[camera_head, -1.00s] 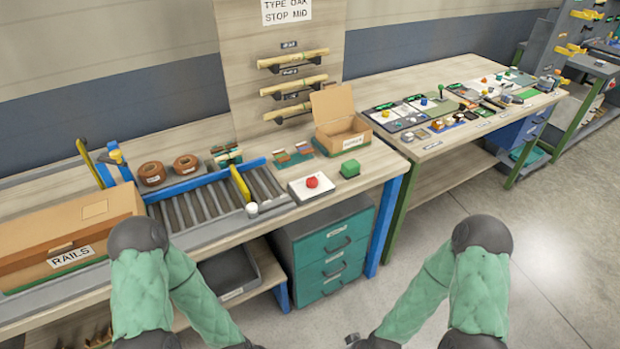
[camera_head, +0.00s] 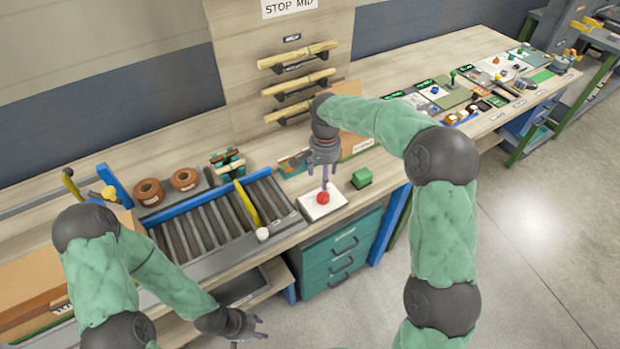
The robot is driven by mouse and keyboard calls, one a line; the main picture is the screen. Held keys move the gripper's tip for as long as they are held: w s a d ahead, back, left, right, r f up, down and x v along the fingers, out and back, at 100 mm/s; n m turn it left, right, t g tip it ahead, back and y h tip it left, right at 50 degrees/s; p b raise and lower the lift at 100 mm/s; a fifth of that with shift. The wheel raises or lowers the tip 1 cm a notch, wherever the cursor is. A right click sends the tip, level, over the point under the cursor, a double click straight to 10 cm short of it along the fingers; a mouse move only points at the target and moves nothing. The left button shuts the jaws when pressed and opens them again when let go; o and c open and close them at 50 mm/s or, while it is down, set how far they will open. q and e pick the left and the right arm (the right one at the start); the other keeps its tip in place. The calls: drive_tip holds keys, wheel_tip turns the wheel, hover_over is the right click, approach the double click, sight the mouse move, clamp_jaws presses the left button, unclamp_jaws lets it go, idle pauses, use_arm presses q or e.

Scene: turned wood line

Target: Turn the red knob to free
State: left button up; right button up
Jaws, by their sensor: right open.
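The red knob (camera_head: 323,198) sits on a white square plate (camera_head: 310,212) near the front edge of the wooden bench. My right gripper (camera_head: 325,184) points down just above the knob, with its open fingers close over it. I cannot tell whether the fingers touch the knob. My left gripper (camera_head: 248,338) hangs low in front of the bench, away from the knob, near the bottom of the picture. Its fingers look spread and empty.
A green block (camera_head: 362,178) stands just right of the plate. A roller conveyor (camera_head: 205,225) with a yellow bar (camera_head: 246,203) and a white knob (camera_head: 262,234) lies to the left. Teal drawers (camera_head: 340,255) are below. A cardboard box is partly hidden behind my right arm.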

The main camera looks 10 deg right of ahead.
sight(323, 195)
drive_tip(key=shift+s+f+b, duration=0.35)
drive_tip(key=shift+s+f, duration=0.15)
use_arm(q)
drive_tip(key=shift+s+f+b, duration=0.15)
drive_tip(key=shift+f+b, duration=0.3)
drive_tip(key=shift+f, duration=0.05)
drive_tip(key=shift+s+f+b, duration=0.15)
drive_tip(key=shift+f+b, duration=0.25)
drive_tip(key=shift+f, duration=0.1)
use_arm(e)
drive_tip(key=f, duration=0.8)
drive_tip(key=shift+w+f, duration=0.2)
drive_tip(key=shift+f, duration=0.15)
